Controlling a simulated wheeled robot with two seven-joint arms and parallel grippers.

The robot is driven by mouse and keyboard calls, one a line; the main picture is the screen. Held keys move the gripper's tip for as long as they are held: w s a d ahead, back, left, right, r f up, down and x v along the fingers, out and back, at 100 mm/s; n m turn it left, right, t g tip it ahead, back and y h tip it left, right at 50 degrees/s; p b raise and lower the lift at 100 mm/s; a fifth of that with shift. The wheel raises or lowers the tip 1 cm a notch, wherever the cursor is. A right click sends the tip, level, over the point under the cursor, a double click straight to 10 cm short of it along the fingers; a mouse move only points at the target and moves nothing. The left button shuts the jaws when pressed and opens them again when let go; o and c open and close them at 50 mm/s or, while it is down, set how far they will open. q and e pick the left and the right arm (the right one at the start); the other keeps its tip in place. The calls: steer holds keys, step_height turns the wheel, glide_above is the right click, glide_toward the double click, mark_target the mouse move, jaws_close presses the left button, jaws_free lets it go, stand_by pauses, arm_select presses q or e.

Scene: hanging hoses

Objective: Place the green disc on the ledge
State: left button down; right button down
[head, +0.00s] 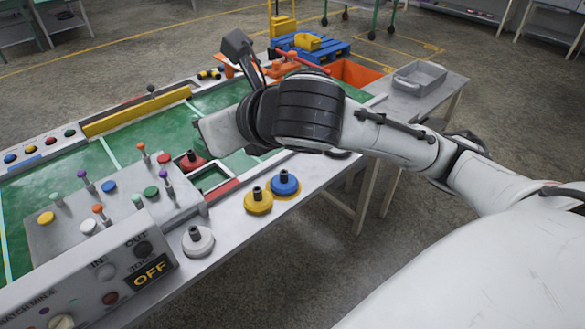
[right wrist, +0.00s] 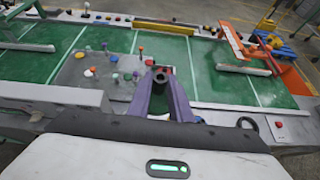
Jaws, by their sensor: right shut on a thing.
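My right gripper (right wrist: 162,84) has its two purple fingers shut on a dark round knob (right wrist: 160,74) in the right wrist view. It looks like the knobs on the other discs, so it is most likely the green disc's; the disc body and its colour are hidden. In the head view, my right gripper (head: 213,132) is over the green table and its fingertips are out of sight. The pale ledge (head: 228,222) runs along the table's near edge. It bears a white disc (head: 198,242), a yellow disc (head: 258,203) and a blue disc (head: 285,184). My left gripper is not in view.
A red disc (head: 190,162) sits by the grey panel (head: 130,212) with coloured buttons and upright pegs. A control box (head: 95,275) with an OFF sign stands at the near left. A grey bin (head: 419,78) and an orange bin (head: 355,73) are at the far right.

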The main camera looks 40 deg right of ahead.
steer(key=shift+w+d+f+n+y, duration=0.15)
steer(key=shift+w+f+n+y, duration=0.45)
steer(key=shift+f, duration=4)
steer(key=shift+w+d+f+n+y, duration=0.25)
steer(key=shift+w+f, duration=0.7)
steer(key=shift+f, duration=3.65)
steer(key=shift+w+d+f+n+y, duration=0.1)
steer(key=shift+w+f+n+y, duration=0.55)
steer(key=shift+f, duration=3.95)
steer(key=shift+w, duration=0.1)
steer(key=shift+f, duration=0.2)
steer(key=c, duration=1.6)
jaws_free()
